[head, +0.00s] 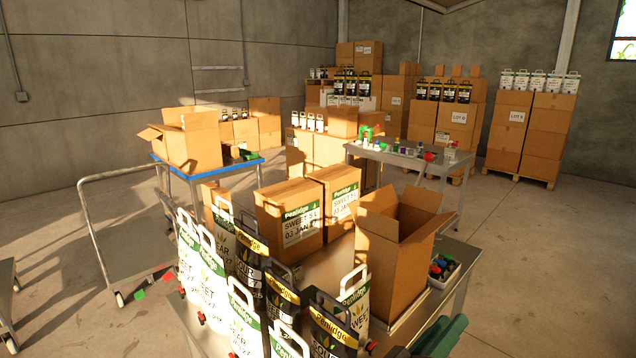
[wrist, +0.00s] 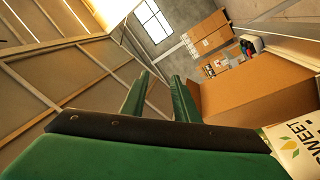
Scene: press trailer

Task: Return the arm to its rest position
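My gripper (wrist: 159,82) shows in the wrist view with two green fingers apart and nothing visible between them. The wrist view is tilted, with the roof and a window filling its left and upper parts. In the head view a green part of my arm (head: 440,338) enters at the bottom edge, just right of the near table's bags. An open cardboard box (head: 392,262) stands on that table beyond it. This box seems to be the brown box (wrist: 255,92) right of the fingers in the wrist view; I cannot tell how close it is.
White bags (head: 204,285) and black bags (head: 280,298) crowd the near table, with two closed boxes (head: 288,222) behind. A small tray (head: 445,272) of coloured items sits at its right. A trolley (head: 125,245) stands left. The floor (head: 545,265) at right is clear.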

